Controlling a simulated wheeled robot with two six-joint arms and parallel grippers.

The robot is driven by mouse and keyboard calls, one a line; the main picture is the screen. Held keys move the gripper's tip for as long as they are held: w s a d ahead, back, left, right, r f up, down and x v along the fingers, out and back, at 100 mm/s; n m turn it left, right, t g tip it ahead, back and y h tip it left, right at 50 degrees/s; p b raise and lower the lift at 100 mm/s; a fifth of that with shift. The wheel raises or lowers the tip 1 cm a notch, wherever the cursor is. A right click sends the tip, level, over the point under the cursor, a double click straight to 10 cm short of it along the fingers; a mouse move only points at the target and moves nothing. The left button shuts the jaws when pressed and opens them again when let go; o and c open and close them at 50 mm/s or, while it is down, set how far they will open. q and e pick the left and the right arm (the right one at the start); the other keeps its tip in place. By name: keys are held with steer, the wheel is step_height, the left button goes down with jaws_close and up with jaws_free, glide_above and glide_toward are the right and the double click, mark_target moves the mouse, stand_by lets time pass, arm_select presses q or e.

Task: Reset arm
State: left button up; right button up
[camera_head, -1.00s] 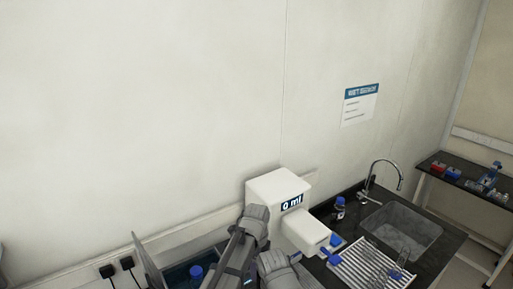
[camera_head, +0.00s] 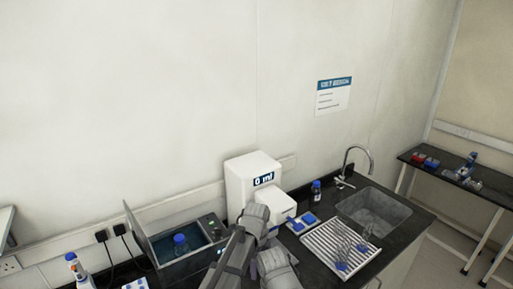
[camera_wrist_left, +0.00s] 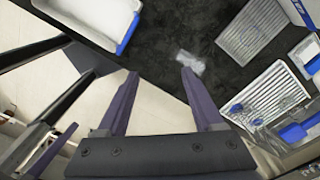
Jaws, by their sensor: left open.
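My left arm rises into the bottom centre of the head view as grey links, in front of the white dispenser. Its fingers cannot be made out there. In the left wrist view my left gripper (camera_wrist_left: 160,88) has its two dark purple fingers wide apart with nothing between them. A small clear object (camera_wrist_left: 190,62) lies on the bench just beyond the right finger.
The white dispenser (camera_head: 247,172) stands against the wall. An open bath (camera_head: 158,262) at its left holds a blue-capped bottle (camera_head: 180,241). A ribbed draining rack (camera_head: 326,240), sink (camera_head: 373,212) and tap (camera_head: 352,150) are at right. A spray bottle (camera_head: 75,268) is lower left.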

arm_select(q)
steer(key=s+a+f+n+b, duration=0.2)
steer(key=s+f+n+b, duration=0.3)
steer(key=f+b, duration=0.2)
steer(key=s+a+f+n+y+b, duration=0.1)
steer(key=s+a+f+n+b, duration=0.1)
steer(key=s+f+n+b, duration=0.4)
steer(key=s+a+f+n+b, duration=0.2)
steer(key=s+f+n+b, duration=0.3)
steer(key=f+b, duration=0.2)
steer(key=shift+s+f+n+b, duration=0.3)
steer(key=shift+n+b, duration=0.1)
steer(key=shift+s+n, duration=0.3)
stand_by(0.8)
